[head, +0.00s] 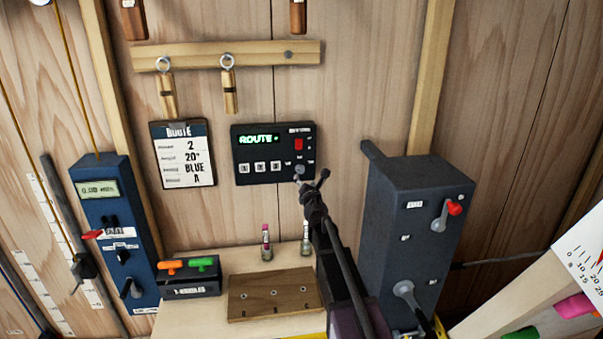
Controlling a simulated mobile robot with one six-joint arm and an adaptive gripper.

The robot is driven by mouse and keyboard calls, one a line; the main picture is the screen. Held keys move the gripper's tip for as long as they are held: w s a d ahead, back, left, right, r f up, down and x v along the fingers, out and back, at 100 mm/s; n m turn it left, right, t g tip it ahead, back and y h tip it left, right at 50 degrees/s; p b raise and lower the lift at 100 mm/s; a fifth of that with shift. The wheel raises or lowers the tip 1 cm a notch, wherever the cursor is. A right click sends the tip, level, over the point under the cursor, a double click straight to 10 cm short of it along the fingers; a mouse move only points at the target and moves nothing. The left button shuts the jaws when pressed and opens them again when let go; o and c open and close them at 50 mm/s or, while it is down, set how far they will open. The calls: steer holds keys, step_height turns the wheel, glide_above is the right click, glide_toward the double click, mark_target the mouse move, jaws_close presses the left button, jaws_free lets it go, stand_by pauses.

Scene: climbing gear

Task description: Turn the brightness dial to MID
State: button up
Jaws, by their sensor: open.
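A black control panel (252,170) is fixed to the wood wall, with a lit green display reading "ROUTE". It has several white buttons, a red switch (298,145) and a small grey dial (299,170) at its lower right. The dial's labels are too small to read, and I cannot tell where it points. My gripper (311,180) is open, with its fingers just below and to the right of the dial, overlapping the panel's lower right corner in the picture. I cannot tell whether a finger touches the dial.
A route card (184,155) hangs left of the panel. A dark box with a red-tipped lever (416,215) stands close at right. Below are a wooden block (275,296), T-handles (190,277) and two small vials. A blue box (115,235) stands at left.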

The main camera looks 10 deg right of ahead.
mark_target(301, 170)
steer(key=w, duration=0.7)
steer(key=shift+w+d, duration=0.2)
steer(key=shift+w, duration=0.15)
steer(key=shift+c, duration=0.2)
jaws_close()
